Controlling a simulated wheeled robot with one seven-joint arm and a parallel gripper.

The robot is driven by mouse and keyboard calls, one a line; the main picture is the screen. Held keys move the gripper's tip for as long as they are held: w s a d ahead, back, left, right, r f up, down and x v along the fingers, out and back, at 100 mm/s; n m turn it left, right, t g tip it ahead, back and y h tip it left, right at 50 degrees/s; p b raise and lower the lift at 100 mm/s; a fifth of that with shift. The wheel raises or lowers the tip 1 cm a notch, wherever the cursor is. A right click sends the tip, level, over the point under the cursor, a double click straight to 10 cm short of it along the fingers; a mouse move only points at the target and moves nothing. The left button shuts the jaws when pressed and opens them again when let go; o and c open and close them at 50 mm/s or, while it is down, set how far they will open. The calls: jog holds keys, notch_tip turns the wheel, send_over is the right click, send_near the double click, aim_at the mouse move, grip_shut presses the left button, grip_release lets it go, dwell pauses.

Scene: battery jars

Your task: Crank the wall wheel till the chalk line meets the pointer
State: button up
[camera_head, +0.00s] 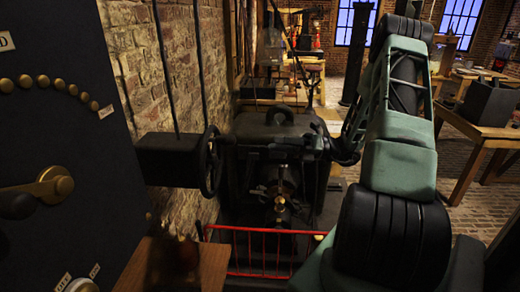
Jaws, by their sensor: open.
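The wall wheel (211,161) is dark, upright and seen nearly edge-on. It sits at the right end of a black box (167,158) beside the brick wall, left of the middle. My gripper (232,141) is dark and reaches in from the right, with its tip end close to the wheel's right rim. It is open; I cannot tell whether it touches the rim or has the rim between its fingers. The chalk line and the pointer cannot be made out in this dim view.
A large dark machine with brass parts (279,195) stands behind and below my gripper. A red railing (262,252) runs in front of it. A black panel with brass studs (60,150) fills the left side. A wooden table (484,131) stands at the right.

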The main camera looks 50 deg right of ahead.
jog(key=shift+v, duration=1.35)
